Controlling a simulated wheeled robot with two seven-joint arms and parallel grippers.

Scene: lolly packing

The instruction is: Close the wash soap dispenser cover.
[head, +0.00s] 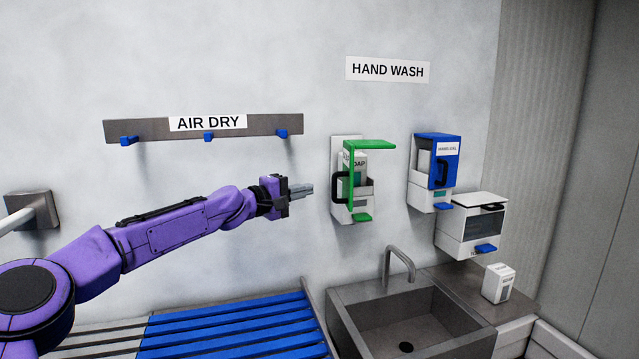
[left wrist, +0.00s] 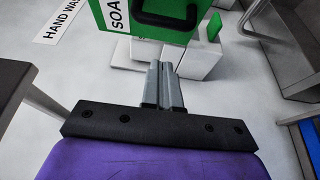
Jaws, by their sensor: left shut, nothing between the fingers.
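The soap dispenser (head: 363,209) hangs on the wall above the sink. Its green cover (head: 350,178) stands swung out from the body, so the labelled soap container inside shows. A black handle (head: 362,187) is on the cover. In the left wrist view the green cover (left wrist: 150,33), its SOAP label and its black handle (left wrist: 165,20) show at the top, just beyond the fingertips. My left gripper (head: 309,189) is shut and empty, left of the dispenser. My right gripper is not in view.
A blue-covered dispenser (head: 443,170) and a white dispenser (head: 470,228) hang to the right. Below are the sink (head: 400,320), its tap (head: 398,258) and a small white box (head: 498,283). A hook rail (head: 205,129) is on the wall at left. Blue slats (head: 235,325) lie below my arm.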

